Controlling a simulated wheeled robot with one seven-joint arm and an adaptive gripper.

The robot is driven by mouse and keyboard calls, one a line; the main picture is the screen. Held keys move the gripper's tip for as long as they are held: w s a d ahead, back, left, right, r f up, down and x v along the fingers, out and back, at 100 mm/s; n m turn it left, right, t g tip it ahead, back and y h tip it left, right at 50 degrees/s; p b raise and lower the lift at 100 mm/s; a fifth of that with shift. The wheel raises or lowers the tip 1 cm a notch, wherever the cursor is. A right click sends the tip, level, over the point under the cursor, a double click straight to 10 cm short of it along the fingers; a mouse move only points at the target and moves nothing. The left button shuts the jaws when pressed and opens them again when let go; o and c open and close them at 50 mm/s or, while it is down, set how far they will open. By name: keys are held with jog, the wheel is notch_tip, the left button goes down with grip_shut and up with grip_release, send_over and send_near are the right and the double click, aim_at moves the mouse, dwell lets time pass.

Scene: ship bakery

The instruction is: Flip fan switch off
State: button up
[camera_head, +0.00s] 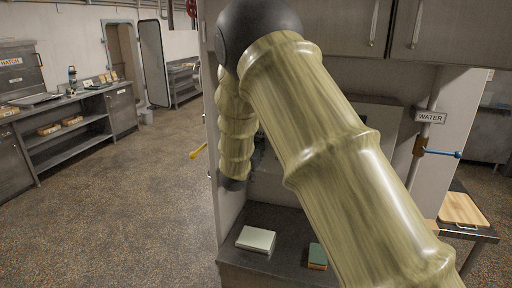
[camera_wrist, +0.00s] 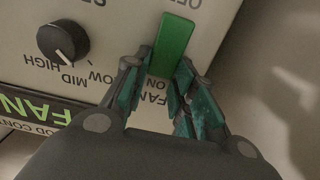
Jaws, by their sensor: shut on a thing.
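In the wrist view a green fan switch (camera_wrist: 174,45) stands out from a light panel (camera_wrist: 113,25), with upside-down lettering around it. A black knob (camera_wrist: 63,42) with LOW, MID and HIGH marks is to its left, above a FAN label (camera_wrist: 40,108). My gripper (camera_wrist: 166,66) has its teal-padded fingers on both sides of the lower part of the switch, shut on it. The upper part of the switch shows free above the fingertips. In the head view my arm hides the switch and most of my gripper.
A counter (camera_head: 235,280) below my arm bears a white box (camera_head: 256,240) and a green-topped block (camera_head: 317,257). A WATER sign (camera_head: 430,117) and blue-ended lever (camera_head: 443,153) are at right. A yellow-ended lever (camera_head: 198,152) juts out at left. Open floor (camera_head: 130,210) lies left.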

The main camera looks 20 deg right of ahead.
jog(key=shift+f+b, duration=0.15)
jog(key=shift+b, duration=0.2)
jog(key=shift+f+b, duration=0.1)
jog(key=shift+b, duration=0.4)
jog(key=shift+s+a+t+h+b, duration=0.1)
jog(key=shift+t+h+b, duration=0.2)
jog(key=shift+b, duration=0.55)
jog(key=shift+f+b, duration=0.15)
jog(key=shift+b, duration=0.65)
jog(key=t+b, duration=0.1)
jog(key=b, duration=0.1)
jog(key=h+b, duration=0.1)
jog(key=b, duration=0.2)
jog(key=shift+s+a+f+t, duration=0.1)
jog(key=shift+s+f+t, duration=0.1)
jog(key=shift+t, duration=0.2)
jog(key=shift+r+b, duration=0.2)
jog(key=shift+b, duration=0.1)
jog(key=o, duration=1)
